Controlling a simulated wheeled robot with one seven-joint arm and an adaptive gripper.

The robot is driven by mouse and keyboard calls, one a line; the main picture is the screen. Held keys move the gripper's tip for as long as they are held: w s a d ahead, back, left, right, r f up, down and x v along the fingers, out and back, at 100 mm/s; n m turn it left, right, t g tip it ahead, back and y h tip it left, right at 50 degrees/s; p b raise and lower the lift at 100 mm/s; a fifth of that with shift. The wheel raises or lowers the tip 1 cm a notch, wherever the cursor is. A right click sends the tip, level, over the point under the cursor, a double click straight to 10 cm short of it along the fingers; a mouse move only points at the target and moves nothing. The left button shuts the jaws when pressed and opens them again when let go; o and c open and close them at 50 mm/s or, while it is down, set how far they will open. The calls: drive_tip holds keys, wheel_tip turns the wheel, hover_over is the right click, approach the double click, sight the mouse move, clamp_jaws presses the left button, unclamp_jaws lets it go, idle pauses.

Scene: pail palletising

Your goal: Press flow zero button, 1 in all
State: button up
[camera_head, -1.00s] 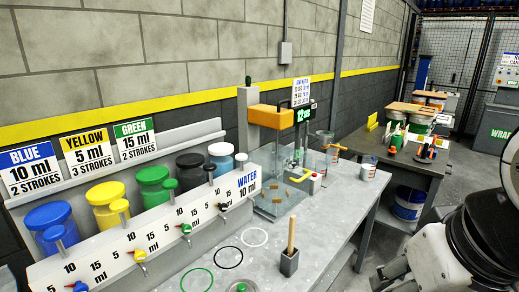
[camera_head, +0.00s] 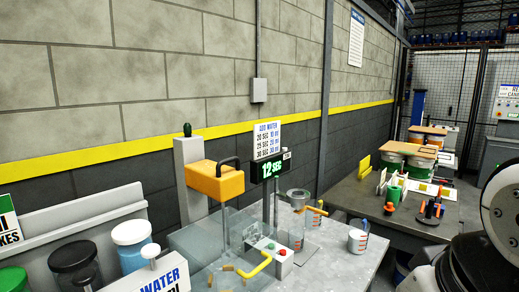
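A small white box with a red button (camera_head: 283,252) on top stands on the grey bench, at the front right of a clear-walled enclosure (camera_head: 215,240). A small green spot (camera_head: 270,246) shows just left of it. I cannot read a label on either one. A timer display (camera_head: 270,170) behind them reads 12 SEC in green. A clear cup on a stand (camera_head: 297,205) is to the right of the display. My gripper is out of view; only white and black parts of my arm show at the right edge, apart from the button.
An orange-headed machine (camera_head: 215,180) with a yellow handle (camera_head: 256,266) below it stands left of the display. A measuring cup (camera_head: 357,240) stands on the bench at the right. Paint jars (camera_head: 132,245) are at the lower left. A second table with pails (camera_head: 405,152) is beyond.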

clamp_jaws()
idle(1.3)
